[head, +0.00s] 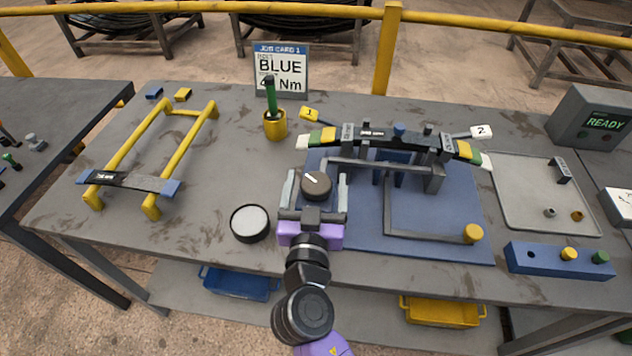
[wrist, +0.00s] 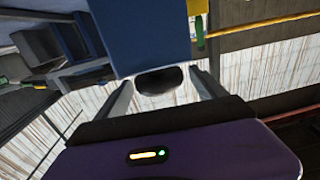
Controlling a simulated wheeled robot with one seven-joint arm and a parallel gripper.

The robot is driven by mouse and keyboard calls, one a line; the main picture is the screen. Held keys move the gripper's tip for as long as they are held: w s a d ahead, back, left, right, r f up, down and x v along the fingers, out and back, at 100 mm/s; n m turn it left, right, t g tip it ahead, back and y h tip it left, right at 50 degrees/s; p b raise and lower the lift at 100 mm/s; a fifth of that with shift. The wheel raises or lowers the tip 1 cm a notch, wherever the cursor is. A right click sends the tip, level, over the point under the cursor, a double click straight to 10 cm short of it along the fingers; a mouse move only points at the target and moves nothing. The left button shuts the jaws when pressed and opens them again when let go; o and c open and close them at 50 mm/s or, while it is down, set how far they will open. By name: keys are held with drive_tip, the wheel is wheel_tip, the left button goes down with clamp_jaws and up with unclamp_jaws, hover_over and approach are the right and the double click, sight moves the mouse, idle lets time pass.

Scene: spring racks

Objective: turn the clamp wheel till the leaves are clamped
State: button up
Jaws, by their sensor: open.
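The clamp wheel, a dark round knob (head: 316,184) with a white mark on top, is at the left front of the blue fixture (head: 360,225). My gripper (head: 316,190) is open, one finger on either side of the wheel, with visible gaps. In the wrist view a dark rounded end (wrist: 158,80), likely the wheel, shows between the open fingers (wrist: 163,92). The leaves (head: 378,136) lie as a dark, slightly bowed stack across the fixture, with green, yellow and white ends. Whether they are pressed tight cannot be told.
A yellow-knobbed lever (head: 473,233) is at the fixture's front right. A round pot (head: 250,223) stands just left of my gripper. A yellow cup (head: 275,125) holds a green-handled tool. A job card (head: 281,70) reads BLUE. A yellow rack (head: 120,157) stands left; a tray (head: 545,195) lies right.

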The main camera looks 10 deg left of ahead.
drive_tip(key=c, duration=1.4)
drive_tip(key=shift+o, duration=0.2)
drive_tip(key=shift+a+f+h+b, duration=0.15)
drive_tip(key=shift+h+b, duration=0.15)
drive_tip(key=shift+b, duration=0.45)
drive_tip(key=shift+f+m+h+b, duration=0.15)
drive_tip(key=shift+m+h+b, duration=0.45)
drive_tip(key=shift+b, duration=0.6)
drive_tip(key=m+h+b, duration=0.2)
drive_tip(key=h+b, duration=0.1)
drive_tip(key=b, duration=0.3)
drive_tip(key=shift+f+m+g+h, duration=0.1)
drive_tip(key=shift+m+g+h, duration=0.2)
drive_tip(key=shift+h, duration=0.1)
drive_tip(key=m+g+h+b, duration=0.1)
drive_tip(key=m+h+b, duration=0.1)
drive_tip(key=h+b, duration=0.1)
drive_tip(key=m+g+h+b, duration=0.2)
drive_tip(key=h+b, duration=0.1)
drive_tip(key=b, duration=0.2)
drive_tip(key=shift+w+a+b, duration=0.1)
drive_tip(key=shift+a+b, duration=0.05)
drive_tip(key=shift+b, duration=0.15)
drive_tip(key=m+g+h+b, duration=0.3)
drive_tip(key=shift+r, duration=0.3)
drive_tip(key=shift+g+b, duration=0.3)
